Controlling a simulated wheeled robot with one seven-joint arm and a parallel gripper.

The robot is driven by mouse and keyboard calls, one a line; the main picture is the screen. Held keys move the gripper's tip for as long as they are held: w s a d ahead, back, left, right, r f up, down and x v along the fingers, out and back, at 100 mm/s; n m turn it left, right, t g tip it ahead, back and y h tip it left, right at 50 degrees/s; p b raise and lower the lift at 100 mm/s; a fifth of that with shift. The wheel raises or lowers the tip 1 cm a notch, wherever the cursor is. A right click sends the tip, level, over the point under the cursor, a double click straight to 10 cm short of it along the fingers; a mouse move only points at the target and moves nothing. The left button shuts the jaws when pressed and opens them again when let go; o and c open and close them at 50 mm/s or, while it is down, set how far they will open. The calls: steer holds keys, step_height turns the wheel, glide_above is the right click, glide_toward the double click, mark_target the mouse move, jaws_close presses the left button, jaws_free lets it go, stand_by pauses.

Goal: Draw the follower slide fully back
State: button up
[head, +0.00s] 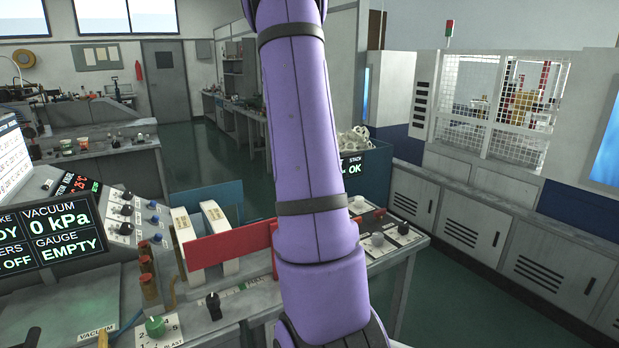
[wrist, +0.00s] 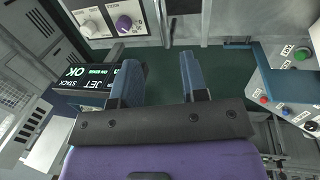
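My gripper (wrist: 158,68) shows in the wrist view with its two blue-grey fingers apart and nothing between them. In the head view my purple arm crosses the middle and my gripper is out of sight. I cannot clearly make out which part is the follower slide. A red bar (head: 228,245) lies across two upright cream blocks (head: 184,225) on the bench, left of my arm. It may belong to the slide, but I cannot tell. Its right end passes behind my arm. No slide or handle is identifiable between the fingers in the wrist view.
A bench (head: 395,243) with knobs stands right of my arm. A display (head: 55,232) reads vacuum 0 kPa and gauge EMPTY. A black knob (head: 214,306) and a green knob (head: 155,326) are at the front. In the wrist view, a knob panel (wrist: 108,22) is above my fingers.

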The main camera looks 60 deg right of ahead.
steer(key=shift+w+a+r, duration=0.1)
steer(key=shift+a+r, duration=0.05)
steer(key=shift+r, duration=0.7)
steer(key=shift+w+a+r, duration=0.1)
steer(key=shift+a+r, duration=0.05)
steer(key=shift+r, duration=0.65)
